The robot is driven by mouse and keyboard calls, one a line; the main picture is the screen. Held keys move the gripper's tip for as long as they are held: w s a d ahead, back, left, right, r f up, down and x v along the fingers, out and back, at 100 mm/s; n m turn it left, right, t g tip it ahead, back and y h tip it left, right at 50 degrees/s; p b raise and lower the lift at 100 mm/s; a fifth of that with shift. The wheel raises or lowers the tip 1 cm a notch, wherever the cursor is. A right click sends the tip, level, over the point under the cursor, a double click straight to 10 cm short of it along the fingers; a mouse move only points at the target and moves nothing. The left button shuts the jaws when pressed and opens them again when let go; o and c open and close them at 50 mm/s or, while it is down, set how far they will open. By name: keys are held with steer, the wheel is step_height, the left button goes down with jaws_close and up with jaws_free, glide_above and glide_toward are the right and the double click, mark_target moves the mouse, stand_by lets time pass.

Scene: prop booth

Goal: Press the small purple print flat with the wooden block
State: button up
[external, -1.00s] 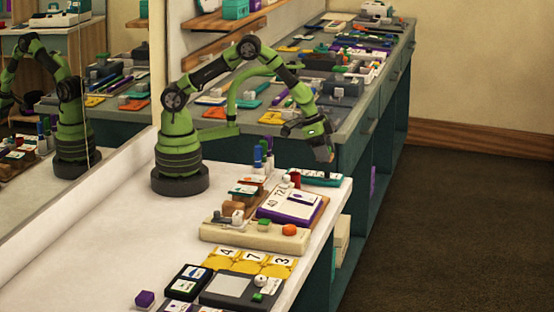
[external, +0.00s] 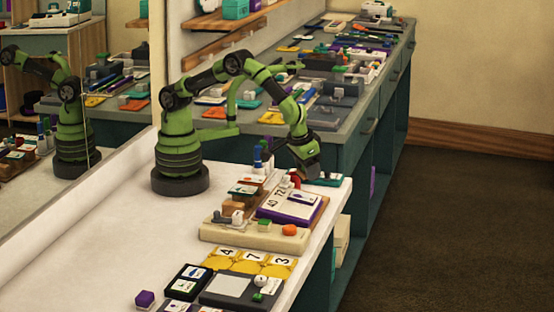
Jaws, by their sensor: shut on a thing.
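My gripper (external: 314,176) points down at the back right of the white table, low over the near end of a teal tray. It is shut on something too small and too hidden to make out. A white card with a small purple mark (external: 303,198) lies on a purple-edged board (external: 290,207), just below the gripper in the picture; it may be the small purple print. A brown wooden block (external: 233,208) shows at the left end of the cream tray, partly hidden by small pieces. I cannot tell whether it is the task's block.
The cream tray (external: 255,237) holds small pieces, including an orange one (external: 289,230). A red piece (external: 296,181) stands close left of my gripper. The teal tray (external: 328,180) lies at the table's right edge. Yellow number tiles (external: 250,262) lie in front.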

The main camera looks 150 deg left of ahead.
mark_target(306, 197)
steer(key=shift+w+d+f, duration=0.1)
steer(key=shift+d+f, duration=0.05)
steer(key=shift+s+d+f, duration=0.1)
steer(key=shift+d+f, duration=0.05)
steer(key=shift+f, duration=1)
steer(key=shift+s+d+f, duration=0.1)
steer(key=shift+f, duration=1)
steer(key=shift+s+f, duration=0.15)
steer(key=shift+f, duration=0.5)
stand_by(0.4)
steer(key=shift+w+a+r, duration=0.15)
steer(key=shift+w+r, duration=0.05)
steer(key=shift+r, duration=1.35)
steer(key=shift+w+a+r, duration=0.1)
steer(key=shift+w+r, duration=0.05)
steer(key=shift+r, duration=1.35)
steer(key=s+d+r+m+t+h, duration=0.1)
steer(key=d+r+m+t, duration=0.1)
steer(key=d+r+m, duration=0.3)
steer(key=s+d+r+m+t+h, duration=0.1)
steer(key=d+r+m, duration=0.4)
steer(key=d+m, duration=0.7)
steer(key=s+d+t, duration=0.1)
steer(key=d, duration=0.6)
steer(key=shift+r, duration=0.4)
